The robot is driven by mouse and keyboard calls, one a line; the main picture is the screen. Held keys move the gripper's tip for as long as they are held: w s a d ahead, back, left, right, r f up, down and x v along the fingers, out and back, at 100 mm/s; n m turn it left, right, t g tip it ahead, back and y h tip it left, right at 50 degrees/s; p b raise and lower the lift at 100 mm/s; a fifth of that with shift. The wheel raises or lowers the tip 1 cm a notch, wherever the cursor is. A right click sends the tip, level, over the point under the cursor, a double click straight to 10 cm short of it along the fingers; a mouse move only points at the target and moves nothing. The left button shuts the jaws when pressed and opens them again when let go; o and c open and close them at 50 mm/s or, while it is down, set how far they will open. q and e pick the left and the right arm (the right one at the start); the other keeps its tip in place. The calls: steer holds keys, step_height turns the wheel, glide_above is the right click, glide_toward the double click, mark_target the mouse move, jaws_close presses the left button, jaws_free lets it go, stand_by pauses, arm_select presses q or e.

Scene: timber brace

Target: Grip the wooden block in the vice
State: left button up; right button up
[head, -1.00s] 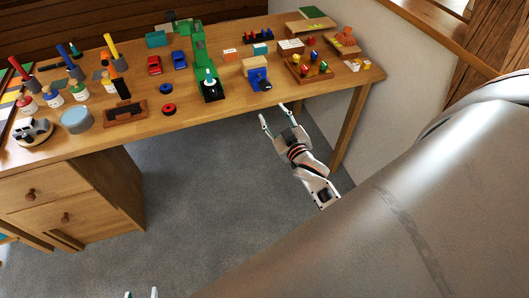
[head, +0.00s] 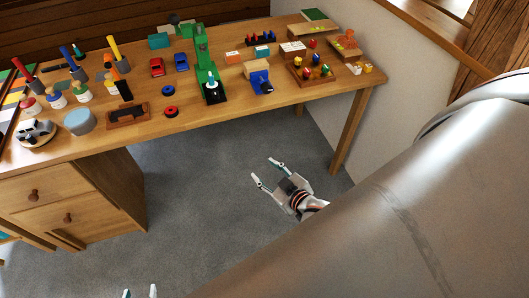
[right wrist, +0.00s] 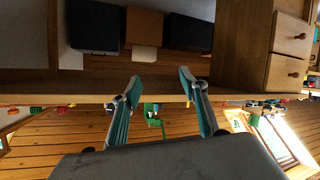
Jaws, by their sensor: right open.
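The blue vice (head: 261,84) stands near the front edge of the wooden table, right of the green drill press. A light wooden block (head: 254,68) shows at the vice's far side; I cannot tell whether the jaws clamp it. My right gripper (head: 266,173) is open and empty, over the grey floor in front of the table and apart from the vice. Its spread fingers (right wrist: 160,80) also show in the right wrist view, with nothing between them. Only the fingertips of my left gripper (head: 140,293) show at the bottom edge; they are apart.
The green drill press (head: 206,75) stands left of the vice. A wooden tray (head: 312,74) with coloured pieces lies to its right. A red ring (head: 171,111) and a brown tray (head: 127,116) lie along the front edge. Floor before the table is clear.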

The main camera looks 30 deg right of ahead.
arm_select(q)
steer(key=shift+w+r, duration=0.1)
arm_select(e)
steer(key=shift+s+a+f, duration=0.5)
steer(key=shift+s+a, duration=0.3)
steer(key=n+t+h+b, duration=0.4)
steer(key=n+h, duration=0.1)
steer(key=n, duration=2.6)
glide_toward(268, 89)
steer(key=w, duration=0.1)
steer(key=x, duration=0.7)
steer(key=shift+d, duration=0.1)
steer(key=shift+w+d, duration=0.1)
steer(key=shift+w, duration=0.35)
arm_select(q)
steer(key=f, duration=0.3)
steer(key=shift+a+f, duration=0.1)
steer(key=shift+a, duration=0.25)
